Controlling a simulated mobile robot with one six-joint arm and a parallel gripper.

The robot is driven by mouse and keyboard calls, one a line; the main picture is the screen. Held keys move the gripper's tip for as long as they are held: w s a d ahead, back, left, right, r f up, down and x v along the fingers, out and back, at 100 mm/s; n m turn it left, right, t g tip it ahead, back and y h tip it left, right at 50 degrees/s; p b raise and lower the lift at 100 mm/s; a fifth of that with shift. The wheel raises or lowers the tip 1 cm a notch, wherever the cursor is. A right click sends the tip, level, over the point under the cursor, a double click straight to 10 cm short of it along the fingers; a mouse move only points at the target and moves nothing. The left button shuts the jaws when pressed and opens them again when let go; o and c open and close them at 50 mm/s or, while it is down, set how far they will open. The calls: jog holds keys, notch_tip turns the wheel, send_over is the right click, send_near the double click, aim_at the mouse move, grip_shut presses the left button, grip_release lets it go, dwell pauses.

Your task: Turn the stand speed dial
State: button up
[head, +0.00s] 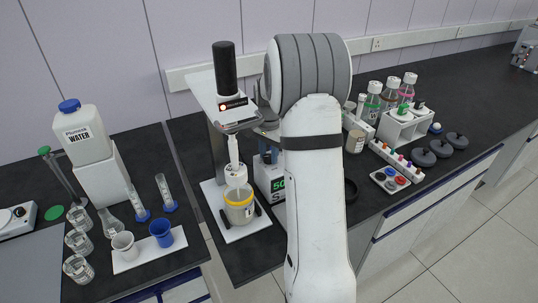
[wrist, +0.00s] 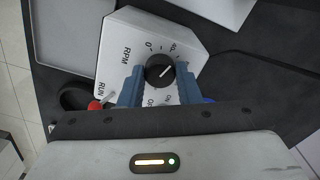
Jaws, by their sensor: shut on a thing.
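In the wrist view, the stand speed dial (wrist: 160,71) is a round black knob with a white pointer line that points to the upper right. It sits on a white control box (wrist: 118,52) marked RPM, RUN and ON. My gripper (wrist: 160,76) has its two blue fingers on either side of the dial, shut on it. A red-tipped switch (wrist: 95,105) is beside the left finger. The stand (head: 216,130) there has a black motor on top and a yellow-rimmed vessel (head: 239,207) below.
Beakers and a water jug (head: 82,134) occupy the left bench.

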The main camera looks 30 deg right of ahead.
aim_at(268, 156)
jog(key=shift+m, duration=1.6)
jog(key=o, duration=1)
jog(key=shift+r, duration=0.1)
notch_tip(268, 156, up, 7)
jog(key=shift+r+b, duration=0.2)
jog(key=shift+b, duration=0.4)
